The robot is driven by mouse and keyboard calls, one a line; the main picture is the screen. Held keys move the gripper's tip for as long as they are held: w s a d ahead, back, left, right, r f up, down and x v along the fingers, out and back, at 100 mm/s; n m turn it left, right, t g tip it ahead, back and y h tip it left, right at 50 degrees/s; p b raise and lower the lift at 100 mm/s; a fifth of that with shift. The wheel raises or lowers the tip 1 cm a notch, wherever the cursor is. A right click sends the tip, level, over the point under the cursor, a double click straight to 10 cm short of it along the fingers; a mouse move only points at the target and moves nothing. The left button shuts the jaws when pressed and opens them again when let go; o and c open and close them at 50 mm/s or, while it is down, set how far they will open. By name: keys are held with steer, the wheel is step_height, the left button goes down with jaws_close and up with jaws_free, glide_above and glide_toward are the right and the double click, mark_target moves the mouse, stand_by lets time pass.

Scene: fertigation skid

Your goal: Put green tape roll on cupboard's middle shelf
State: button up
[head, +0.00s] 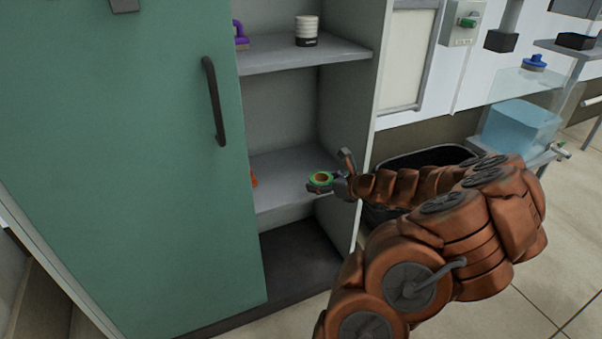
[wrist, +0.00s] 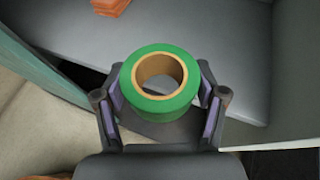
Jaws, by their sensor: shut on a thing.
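The green tape roll (head: 313,182) has a tan cardboard core and shows large in the wrist view (wrist: 160,106). My gripper (head: 325,185) is shut on it, with one finger on each side of the roll in the wrist view (wrist: 162,98). The roll is held flat, core opening up, at the open front of the cupboard (head: 375,110), by the front edge of the middle shelf (head: 282,165). I cannot tell whether the roll touches the shelf.
An orange object (head: 254,181) lies on the middle shelf at left, partly hidden by the green door (head: 130,170). The upper shelf (head: 290,55) holds a purple-handled item (head: 240,35) and a white-and-black container (head: 306,31). The middle shelf has clear room. A dark bin (head: 420,155) stands right.

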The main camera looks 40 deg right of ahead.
steer(key=b, duration=0.3)
glide_above(304, 177)
steer(key=shift+w+a+f, duration=0.15)
steer(key=shift+f, duration=0.45)
steer(key=shift+f+b, duration=1.2)
steer(key=shift+f, duration=0.5)
steer(key=shift+f, duration=0.1)
steer(key=o, duration=1.3)
steer(key=shift+c, duration=0.2)
steer(key=shift+r, duration=0.2)
steer(key=p+v, duration=0.4)
steer(key=v, duration=0.8)
steer(key=shift+f, duration=0.2)
